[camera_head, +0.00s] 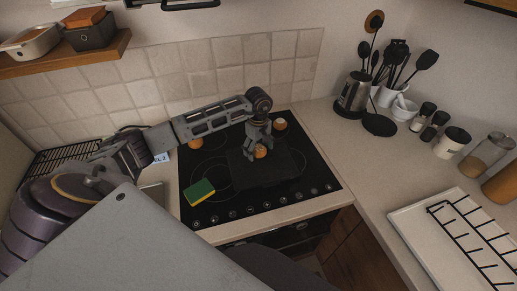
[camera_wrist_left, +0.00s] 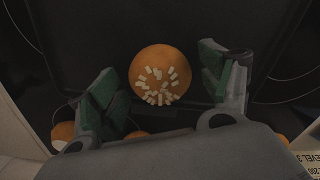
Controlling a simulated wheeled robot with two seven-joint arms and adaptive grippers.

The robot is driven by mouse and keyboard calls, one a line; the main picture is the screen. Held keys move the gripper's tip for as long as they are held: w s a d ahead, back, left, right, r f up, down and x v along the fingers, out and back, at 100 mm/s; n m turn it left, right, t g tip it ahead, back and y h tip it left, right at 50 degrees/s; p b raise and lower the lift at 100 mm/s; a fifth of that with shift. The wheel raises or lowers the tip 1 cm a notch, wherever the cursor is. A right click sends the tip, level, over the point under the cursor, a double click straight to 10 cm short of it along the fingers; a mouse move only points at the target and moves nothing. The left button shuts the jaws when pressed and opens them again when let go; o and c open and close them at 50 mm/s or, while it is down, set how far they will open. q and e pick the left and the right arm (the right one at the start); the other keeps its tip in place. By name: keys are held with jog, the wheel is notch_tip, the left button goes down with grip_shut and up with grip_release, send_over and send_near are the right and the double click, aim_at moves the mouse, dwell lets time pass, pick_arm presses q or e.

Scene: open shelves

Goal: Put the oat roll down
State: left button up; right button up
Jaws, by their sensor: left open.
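The oat roll (camera_wrist_left: 160,76) is round and orange-brown with pale flakes on top. In the left wrist view it sits on a dark tray (camera_wrist_left: 188,20), between and just beyond the spread fingers of my left gripper (camera_wrist_left: 158,84), with dark gaps on both sides. In the head view the roll (camera_head: 261,152) shows just under my left gripper (camera_head: 256,150), above the dark tray (camera_head: 268,175) on the black cooktop (camera_head: 230,206). My left gripper is open, pointing down. My right gripper is not in view.
Other rolls lie on the cooktop, at the back left (camera_head: 195,143) and back right (camera_head: 280,124). A green and yellow sponge (camera_head: 198,192) lies front left. A kettle (camera_head: 352,95) and utensils stand right. A white tray with a black rack (camera_head: 418,240) sits far right.

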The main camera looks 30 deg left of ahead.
aim_at(258, 146)
pick_arm(q)
notch_tip(258, 146, up, 10)
jog(key=shift+r+b, duration=0.2)
jog(key=shift+b, duration=0.95)
jog(key=shift+r, duration=0.9)
